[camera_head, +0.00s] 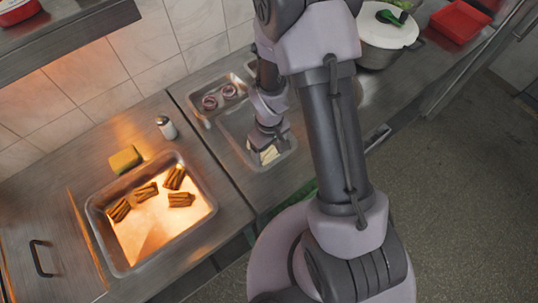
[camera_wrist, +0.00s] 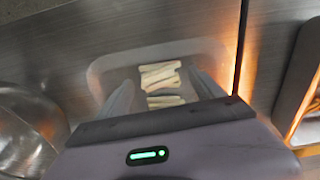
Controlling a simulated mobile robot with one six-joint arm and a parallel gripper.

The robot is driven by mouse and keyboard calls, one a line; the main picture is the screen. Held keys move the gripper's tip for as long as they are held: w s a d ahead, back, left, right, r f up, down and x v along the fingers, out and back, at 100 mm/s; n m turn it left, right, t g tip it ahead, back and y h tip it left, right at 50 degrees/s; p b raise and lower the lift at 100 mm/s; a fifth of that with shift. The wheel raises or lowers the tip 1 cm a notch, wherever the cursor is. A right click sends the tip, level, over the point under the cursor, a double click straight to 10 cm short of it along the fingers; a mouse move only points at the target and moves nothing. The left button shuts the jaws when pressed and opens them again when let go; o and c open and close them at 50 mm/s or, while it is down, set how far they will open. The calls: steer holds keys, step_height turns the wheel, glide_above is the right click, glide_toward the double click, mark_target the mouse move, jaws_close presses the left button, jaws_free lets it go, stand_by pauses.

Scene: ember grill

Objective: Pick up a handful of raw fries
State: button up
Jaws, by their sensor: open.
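Pale raw fries (camera_wrist: 160,76) lie in a small bunch in a metal bin in the wrist view, with a few more (camera_wrist: 165,101) just nearer. In the head view the raw fries (camera_head: 268,155) show partly below my gripper (camera_head: 268,140). My gripper is over the bin (camera_head: 232,128), and in the wrist view its fingers (camera_wrist: 162,92) are apart on either side of the fries. I cannot tell whether the fingers touch them.
A lit tray (camera_head: 150,250) with several bundles of browned fries (camera_head: 180,200) stands at left, beside a yellow sponge (camera_head: 125,159) and a shaker (camera_head: 166,127). Onion rings (camera_head: 210,102) lie in the bin behind. A lidded pot (camera_head: 388,30) and red tray (camera_head: 459,20) are at right.

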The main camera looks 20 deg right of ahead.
steer(key=shift+w+f, duration=0.15)
steer(key=shift+f, duration=0.45)
steer(key=shift+w+f, duration=0.15)
steer(key=shift+f, duration=0.45)
steer(key=shift+s+r, duration=0.15)
steer(key=shift+s, duration=0.05)
steer(key=shift+w, duration=0.1)
steer(key=c, duration=1.1)
